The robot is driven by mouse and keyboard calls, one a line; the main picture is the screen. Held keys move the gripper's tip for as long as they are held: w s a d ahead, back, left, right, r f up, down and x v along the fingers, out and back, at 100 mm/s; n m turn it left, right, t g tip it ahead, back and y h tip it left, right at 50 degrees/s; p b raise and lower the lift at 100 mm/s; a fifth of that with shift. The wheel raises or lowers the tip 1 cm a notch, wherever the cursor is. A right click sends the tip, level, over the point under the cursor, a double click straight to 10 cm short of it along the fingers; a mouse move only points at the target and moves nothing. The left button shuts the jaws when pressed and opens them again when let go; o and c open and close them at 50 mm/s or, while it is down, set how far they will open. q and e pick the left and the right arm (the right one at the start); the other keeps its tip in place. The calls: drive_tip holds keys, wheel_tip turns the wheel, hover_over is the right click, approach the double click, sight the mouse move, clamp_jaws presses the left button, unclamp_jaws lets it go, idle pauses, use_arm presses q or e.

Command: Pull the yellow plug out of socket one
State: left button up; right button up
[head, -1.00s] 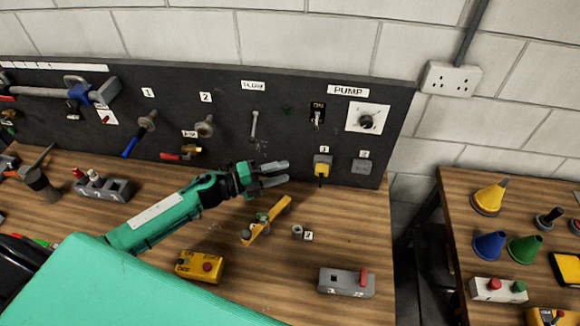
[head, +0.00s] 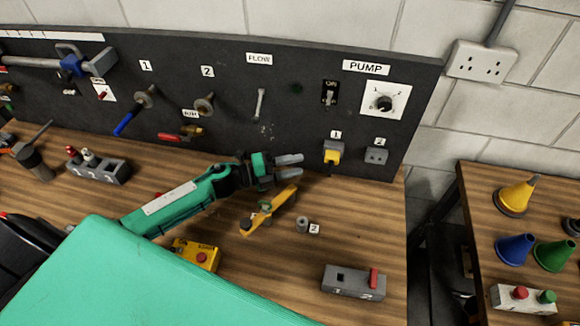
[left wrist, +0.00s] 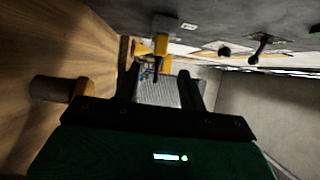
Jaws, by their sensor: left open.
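The yellow plug (head: 333,154) sits in socket one on the dark upright panel, below the label 1. A dark cord end hangs beneath it. The plug also shows in the left wrist view (left wrist: 161,44), beyond the fingertips and roughly between their lines. My left gripper (head: 299,166) is open and empty, to the left of the plug and a little lower, apart from it. Its two dark fingers also show in the left wrist view (left wrist: 170,78). My right gripper is not in view.
Empty grey socket two (head: 376,156) is right of the plug. A yellow lever piece (head: 270,212) lies below my gripper, near a small grey cylinder (head: 302,225). A grey switch box (head: 354,282) stands at the front. A red-handled valve (head: 182,134) juts from the panel.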

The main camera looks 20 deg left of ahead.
use_arm(q)
drive_tip(key=shift+x, duration=4.65)
drive_tip(key=shift+c, duration=0.2)
clamp_jaws()
